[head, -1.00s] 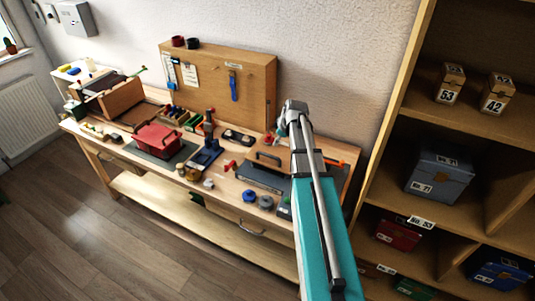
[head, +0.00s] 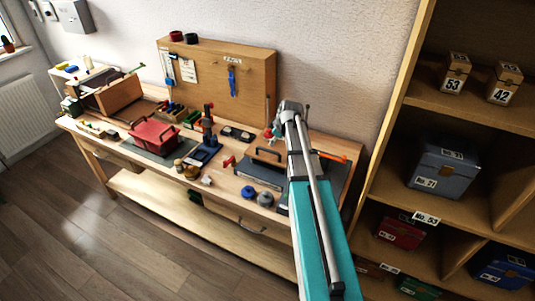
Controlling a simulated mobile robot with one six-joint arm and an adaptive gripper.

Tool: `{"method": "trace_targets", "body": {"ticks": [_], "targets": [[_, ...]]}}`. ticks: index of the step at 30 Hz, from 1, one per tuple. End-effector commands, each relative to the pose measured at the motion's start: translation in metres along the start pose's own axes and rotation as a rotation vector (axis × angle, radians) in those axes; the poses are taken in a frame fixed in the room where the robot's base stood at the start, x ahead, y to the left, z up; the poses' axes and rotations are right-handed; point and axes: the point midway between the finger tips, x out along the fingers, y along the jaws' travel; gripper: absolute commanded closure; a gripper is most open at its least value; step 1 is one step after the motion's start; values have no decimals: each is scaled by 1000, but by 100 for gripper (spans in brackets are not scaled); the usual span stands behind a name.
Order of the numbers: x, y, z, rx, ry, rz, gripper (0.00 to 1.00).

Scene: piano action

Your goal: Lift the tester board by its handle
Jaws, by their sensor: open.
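My gripper (head: 278,128) is small and partly hidden at the far end of my arm, behind and above the board. It is open and apart from the handle, with nothing seen in it.
The workbench (head: 110,150) also holds a red box (head: 153,132), a blue stand (head: 205,150), two round pots (head: 249,192) and an orange-handled tool (head: 333,157). A wooden pegboard (head: 255,90) stands behind. A shelf unit (head: 400,120) with boxes rises at the right.

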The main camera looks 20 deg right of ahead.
Motion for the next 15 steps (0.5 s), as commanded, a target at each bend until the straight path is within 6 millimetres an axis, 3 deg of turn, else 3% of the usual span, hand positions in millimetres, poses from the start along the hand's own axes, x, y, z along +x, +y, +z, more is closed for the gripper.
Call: {"method": "trace_targets", "body": {"ticks": [15], "targets": [[48,0,1,0,0,0,45]]}}
